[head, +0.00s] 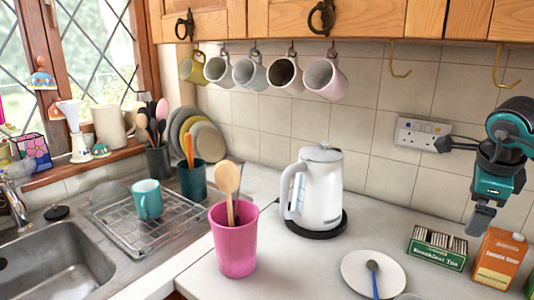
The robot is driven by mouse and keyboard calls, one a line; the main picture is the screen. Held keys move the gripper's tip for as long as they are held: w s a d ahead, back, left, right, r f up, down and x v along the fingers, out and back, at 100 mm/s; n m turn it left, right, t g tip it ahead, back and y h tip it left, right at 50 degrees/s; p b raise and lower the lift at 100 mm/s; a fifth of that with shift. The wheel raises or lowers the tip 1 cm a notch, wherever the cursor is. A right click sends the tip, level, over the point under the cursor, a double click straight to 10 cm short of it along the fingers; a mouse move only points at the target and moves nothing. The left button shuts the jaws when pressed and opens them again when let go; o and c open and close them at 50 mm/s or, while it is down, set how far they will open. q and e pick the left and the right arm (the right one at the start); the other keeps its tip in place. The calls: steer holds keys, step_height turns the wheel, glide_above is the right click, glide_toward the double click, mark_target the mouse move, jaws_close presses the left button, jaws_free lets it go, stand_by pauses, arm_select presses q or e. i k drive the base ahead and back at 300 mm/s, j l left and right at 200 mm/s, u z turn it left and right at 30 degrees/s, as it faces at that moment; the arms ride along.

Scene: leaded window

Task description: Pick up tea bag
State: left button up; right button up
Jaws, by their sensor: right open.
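My right gripper (481,222) comes in from the right and points down. It is open and empty, above and to the right of the tea box, apart from it. My left gripper is not in view.
An orange carton (498,258) stands right beside the tea box. A white plate (357,268) with a blue-handled spoon (373,275) lies to the left. A white kettle (318,185) and a pink cup (233,247) with wooden spoons stand farther left. Mugs hang above.

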mark_target(449, 244)
steer(key=k, duration=0.95)
